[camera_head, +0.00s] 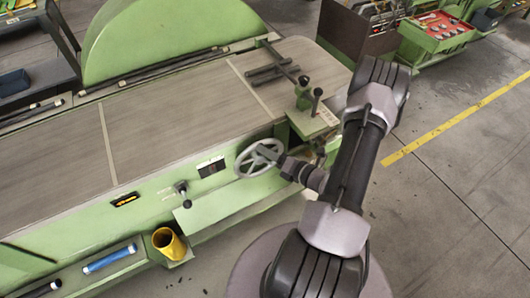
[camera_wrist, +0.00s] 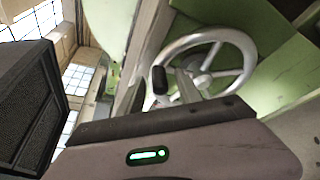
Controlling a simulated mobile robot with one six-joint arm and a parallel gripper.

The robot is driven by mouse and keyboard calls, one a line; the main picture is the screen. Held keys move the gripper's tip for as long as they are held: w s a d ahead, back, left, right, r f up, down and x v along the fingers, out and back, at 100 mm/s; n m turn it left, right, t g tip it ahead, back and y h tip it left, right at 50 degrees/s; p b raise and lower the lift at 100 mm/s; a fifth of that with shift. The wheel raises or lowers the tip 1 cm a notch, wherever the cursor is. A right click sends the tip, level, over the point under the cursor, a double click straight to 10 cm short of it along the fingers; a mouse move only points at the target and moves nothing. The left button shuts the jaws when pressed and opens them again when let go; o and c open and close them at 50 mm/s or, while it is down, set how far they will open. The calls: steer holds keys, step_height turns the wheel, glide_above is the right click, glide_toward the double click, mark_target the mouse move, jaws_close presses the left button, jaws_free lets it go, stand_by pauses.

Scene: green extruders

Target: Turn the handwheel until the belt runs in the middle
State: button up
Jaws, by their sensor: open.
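The handwheel (camera_head: 239,163) is a pale metal wheel with spokes on the front side of the green machine. It fills the upper middle of the wrist view (camera_wrist: 214,36), with a black grip (camera_wrist: 160,80) at its left. The wide grey-brown belt (camera_head: 165,118) lies along the machine top, with light seams across it. I cannot tell whether it runs in the middle. My gripper (camera_head: 269,153) is open at the right part of the wheel, in front of its face. Whether it touches the wheel is unclear. Its fingers are hard to make out in the wrist view.
A bracket with dark knobs (camera_head: 304,95) stands right of the wheel. A small lever (camera_head: 182,190) and a yellow cup (camera_head: 168,243) are at lower left. A red tray (camera_head: 437,31) is at the back right. Open floor lies at the right.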

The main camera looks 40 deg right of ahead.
steer(key=shift+w+a+f, duration=0.1)
steer(key=shift+w+f, duration=0.05)
steer(key=shift+w, duration=0.55)
jaws_close()
steer(key=shift+w+d+r, duration=0.1)
steer(key=shift+d+r, duration=0.1)
stand_by(0.8)
